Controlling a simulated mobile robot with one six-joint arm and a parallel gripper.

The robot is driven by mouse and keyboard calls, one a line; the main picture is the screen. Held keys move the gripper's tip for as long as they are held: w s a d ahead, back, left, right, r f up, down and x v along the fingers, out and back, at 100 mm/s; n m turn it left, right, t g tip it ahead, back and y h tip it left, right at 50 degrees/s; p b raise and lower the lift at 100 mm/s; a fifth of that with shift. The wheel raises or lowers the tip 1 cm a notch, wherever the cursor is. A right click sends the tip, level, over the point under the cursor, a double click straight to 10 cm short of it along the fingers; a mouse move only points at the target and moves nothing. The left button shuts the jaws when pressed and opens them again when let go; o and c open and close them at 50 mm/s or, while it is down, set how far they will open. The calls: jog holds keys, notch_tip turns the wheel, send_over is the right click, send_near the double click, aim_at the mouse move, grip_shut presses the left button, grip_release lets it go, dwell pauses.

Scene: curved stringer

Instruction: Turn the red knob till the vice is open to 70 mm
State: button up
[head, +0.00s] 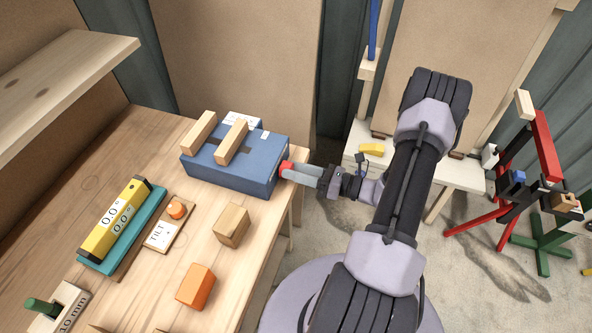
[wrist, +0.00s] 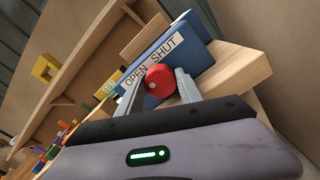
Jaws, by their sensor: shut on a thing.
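The vice is a blue box (head: 235,172) at the table's back right edge, with two pale wooden jaws (head: 232,142) on top and a gap between them. A white label lies on top; its figures are too small to read. The red knob (head: 286,168) sticks out of the vice's right side. In the wrist view the red knob (wrist: 159,81) has a pale dot at its lower left, below a label (wrist: 150,62) reading OPEN and SHUT. My gripper (head: 289,170) reaches it from the right, with its fingers on either side, shut on the knob.
On the table are a yellow level (head: 115,215) on a teal base, a TILT card (head: 163,236) with an orange knob, a wooden block (head: 232,224) and an orange block (head: 196,287). A wooden shelf (head: 65,80) juts in at upper left. A red stand (head: 546,148) is far right.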

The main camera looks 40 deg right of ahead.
dwell(0.3)
jog(key=o, duration=1.4)
jog(key=p+v, duration=0.2)
jog(key=v, duration=1.5)
jog(key=shift+s+d, duration=0.2)
